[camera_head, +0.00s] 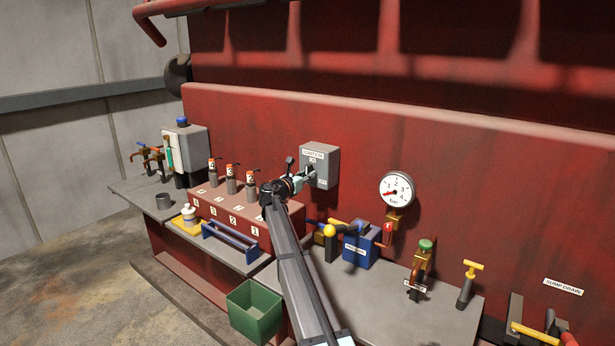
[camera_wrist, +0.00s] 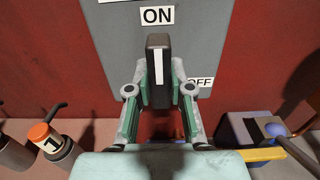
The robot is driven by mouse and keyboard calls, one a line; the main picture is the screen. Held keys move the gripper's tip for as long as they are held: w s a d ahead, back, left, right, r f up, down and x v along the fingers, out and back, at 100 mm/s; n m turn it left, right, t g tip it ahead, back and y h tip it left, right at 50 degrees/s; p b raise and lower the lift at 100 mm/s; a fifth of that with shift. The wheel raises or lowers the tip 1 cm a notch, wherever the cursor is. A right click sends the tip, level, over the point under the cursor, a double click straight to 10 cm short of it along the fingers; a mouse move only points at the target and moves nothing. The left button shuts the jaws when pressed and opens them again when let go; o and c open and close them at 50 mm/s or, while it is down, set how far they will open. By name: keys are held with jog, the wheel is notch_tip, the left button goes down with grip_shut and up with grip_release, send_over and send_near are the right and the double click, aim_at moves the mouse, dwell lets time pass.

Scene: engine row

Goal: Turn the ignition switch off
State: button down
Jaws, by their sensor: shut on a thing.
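The ignition switch is a grey box (camera_head: 321,158) on the red engine wall in the head view. It fills the upper part of the wrist view (camera_wrist: 205,45). Its black handle (camera_wrist: 158,62) has a white stripe that stands upright, pointing at the ON label (camera_wrist: 157,15). The OFF label (camera_wrist: 200,82) is to the lower right, partly hidden by a finger. My gripper (camera_wrist: 159,88) is shut on the handle, one finger on each side. In the head view my gripper (camera_head: 303,178) reaches the box's lower front and hides part of it.
A red block with several orange-capped levers (camera_head: 231,179) stands left of my arm. A pressure gauge (camera_head: 397,189) and a blue box (camera_head: 359,248) are to the right. A green bin (camera_head: 254,312) hangs below the bench.

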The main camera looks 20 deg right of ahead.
jog(key=shift+b, duration=0.4)
jog(key=m+b, duration=0.2)
jog(key=b, duration=0.1)
jog(key=m+b, duration=0.1)
jog(key=b, duration=0.1)
jog(key=shift+f+m, duration=0.25)
jog(key=shift+m, duration=0.15)
jog(key=m+b, duration=0.4)
jog(key=b, duration=0.1)
jog(key=shift+m+b, duration=0.3)
jog(key=shift+b, duration=0.05)
jog(key=m+b, duration=0.5)
jog(key=b, duration=0.1)
jog(key=m+b, duration=0.4)
jog(key=shift+r+m, duration=0.2)
jog(key=shift+m, duration=0.1)
jog(key=shift+b, duration=0.3)
jog(key=c, duration=1)
grip_release()
jog(key=shift+c, duration=0.2)
